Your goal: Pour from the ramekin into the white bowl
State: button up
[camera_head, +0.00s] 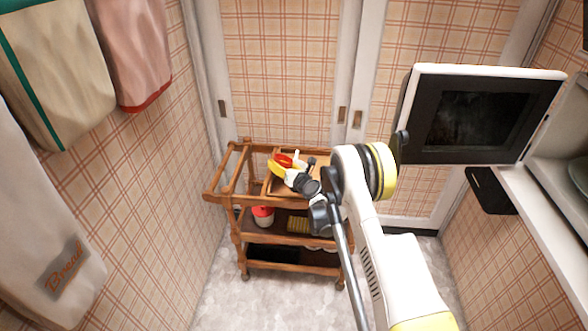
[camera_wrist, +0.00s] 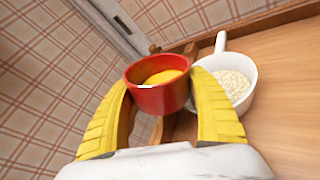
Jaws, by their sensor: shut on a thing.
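The red ramekin (camera_wrist: 160,99) is between the two yellow fingers of my gripper (camera_wrist: 163,84) in the wrist view, and they are shut on it. Something rounded and yellow (camera_wrist: 163,77) shows inside it. The white bowl (camera_wrist: 247,101), with a handle, stands on the wooden cart top just right of the ramekin. It holds pale, grainy stuff (camera_wrist: 232,84). The right finger and the ramekin cover part of the bowl. In the head view, the ramekin (camera_head: 283,159) and my gripper (camera_head: 277,171) are over the cart's top, and the bowl is mostly hidden.
The wooden cart (camera_head: 237,197) has raised rails and stands before the cabinet doors. Lower down are a red-and-white container (camera_head: 263,216) and a yellowish item (camera_head: 298,224). An open appliance door (camera_head: 480,113) juts out at right. Towels (camera_head: 60,75) hang at left.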

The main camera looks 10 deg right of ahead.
jog(key=shift+w+d+f, duration=0.1)
jog(key=shift+d, duration=0.2)
jog(key=shift+w+d+r+m, duration=0.3)
jog(key=shift+d+m, duration=0.2)
jog(key=shift+m, duration=0.3)
jog(key=shift+r, duration=0.1)
jog(key=shift+d+r+m+g+y, duration=0.15)
jog(key=shift+d+m+g+y, duration=0.05)
jog(key=shift+m+g+y, duration=0.1)
jog(key=shift+w+d+r+m, duration=0.1)
jog(key=shift+d+r+m, duration=0.1)
jog(key=shift+m, duration=0.2)
jog(key=shift+w+d+r+m+g+y, duration=0.1)
jog(key=shift+r+m+g+y, duration=0.1)
jog(key=shift+r+m+y, duration=0.45)
jog(key=shift+w+d+r+m+g+y, duration=0.15)
jog(key=shift+m+g+y, duration=0.1)
jog(key=shift+m, duration=0.7)
jog(key=shift+r+m, duration=0.15)
jog(key=shift+m, duration=0.25)
jog(key=shift+r+m+y, duration=0.3)
jog(key=shift+m+y, duration=0.1)
jog(key=shift+m, duration=0.2)
